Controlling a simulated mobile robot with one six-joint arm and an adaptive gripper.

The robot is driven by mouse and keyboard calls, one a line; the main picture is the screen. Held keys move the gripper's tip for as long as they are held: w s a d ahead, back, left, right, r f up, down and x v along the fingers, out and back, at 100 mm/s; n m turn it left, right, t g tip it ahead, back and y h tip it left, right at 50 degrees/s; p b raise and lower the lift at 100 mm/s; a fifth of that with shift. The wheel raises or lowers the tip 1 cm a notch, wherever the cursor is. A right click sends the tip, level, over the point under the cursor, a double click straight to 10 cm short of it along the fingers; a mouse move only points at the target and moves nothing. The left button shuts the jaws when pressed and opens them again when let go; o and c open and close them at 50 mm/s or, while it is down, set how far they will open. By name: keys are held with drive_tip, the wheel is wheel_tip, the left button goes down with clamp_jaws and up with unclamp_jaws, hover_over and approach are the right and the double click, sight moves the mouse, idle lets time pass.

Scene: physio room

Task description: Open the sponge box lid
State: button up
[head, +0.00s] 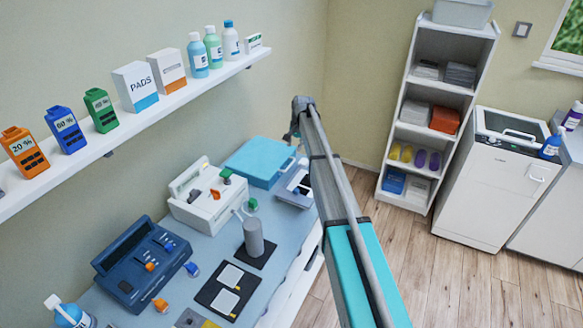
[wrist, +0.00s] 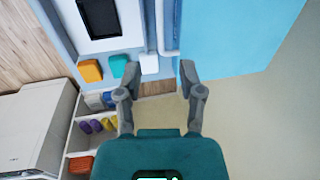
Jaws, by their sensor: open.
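The box that I take for the sponge box is light blue with a flat, closed-looking lid (head: 262,160), at the back of the counter. In the wrist view a broad blue surface (wrist: 235,35), apparently this lid, fills the upper right. My gripper (wrist: 159,70) is open and empty, its two grey fingers apart. The right finger overlaps the left edge of the blue surface; I cannot tell if it touches. A pale grey bar (wrist: 170,30) runs beside that edge. In the head view my arm reaches over the counter and hides part of the area right of the box.
A white machine (head: 207,195) stands left of the box. A wall shelf (head: 150,112) with bottles and cartons runs above. Open floor lies right.

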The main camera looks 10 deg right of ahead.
sight(290, 165)
drive_tip(key=shift+w+a+f+b, duration=0.2)
drive_tip(key=shift+a+f+b, duration=0.05)
drive_tip(key=shift+f+b, duration=1.4)
drive_tip(key=shift+w+a+f+b, duration=0.15)
drive_tip(key=shift+a+f+b, duration=0.1)
drive_tip(key=shift+f+b, duration=1.35)
drive_tip(key=shift+w+a+f+b, duration=0.2)
drive_tip(key=shift+a+f+b, duration=0.05)
drive_tip(key=shift+f+b, duration=1.4)
drive_tip(key=shift+f, duration=0.15)
clamp_jaws()
